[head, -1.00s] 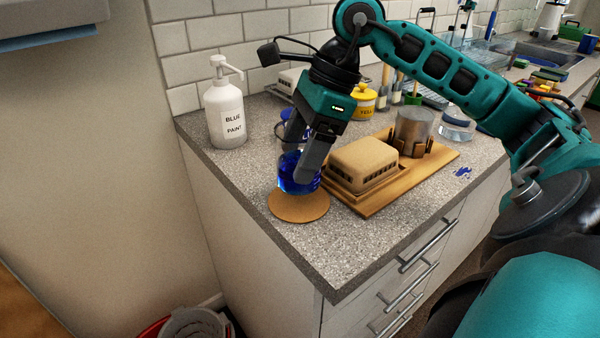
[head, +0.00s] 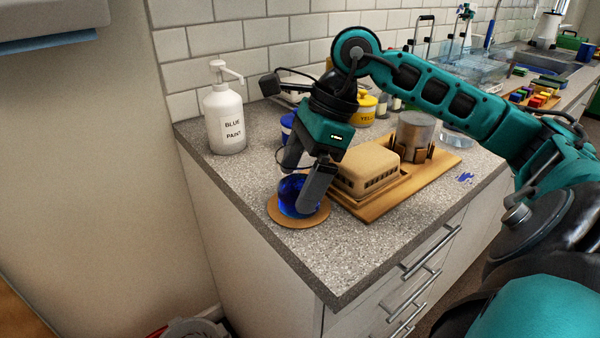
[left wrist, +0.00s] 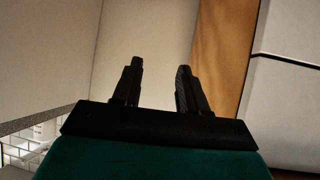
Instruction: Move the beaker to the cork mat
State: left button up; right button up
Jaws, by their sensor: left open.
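The beaker (head: 295,196) is a round glass holding blue liquid. In the head view it is upright at the cork mat (head: 284,220), a thin round tan disc near the counter's front left corner, and appears to rest on it. My right gripper (head: 296,188) reaches down from above with its fingers on either side of the beaker; one finger covers part of it. Whether the fingers still press on the glass is unclear. My left gripper (left wrist: 160,80) is open and empty in the left wrist view, away from the counter.
A wooden board (head: 408,190) with a tan block-like box (head: 368,168) and a metal cup (head: 416,132) lies right of the mat. A blue splash (head: 465,177) marks the counter. The counter's front corner is clear.

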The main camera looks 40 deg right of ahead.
pick_arm(q)
jog(key=shift+s, duration=0.1)
pick_arm(e)
jog(key=shift+r, duration=0.2)
jog(key=shift+d+r, duration=0.15)
jog(key=shift+r, duration=0.2)
pick_arm(q)
jog(key=shift+s+a+r+p, duration=0.3)
jog(key=shift+a+r+p, duration=0.1)
jog(key=shift+p, duration=0.75)
pick_arm(e)
jog(key=v, duration=1.1)
pick_arm(q)
jog(key=shift+w, duration=0.1)
pick_arm(e)
jog(key=shift+s+r, duration=0.1)
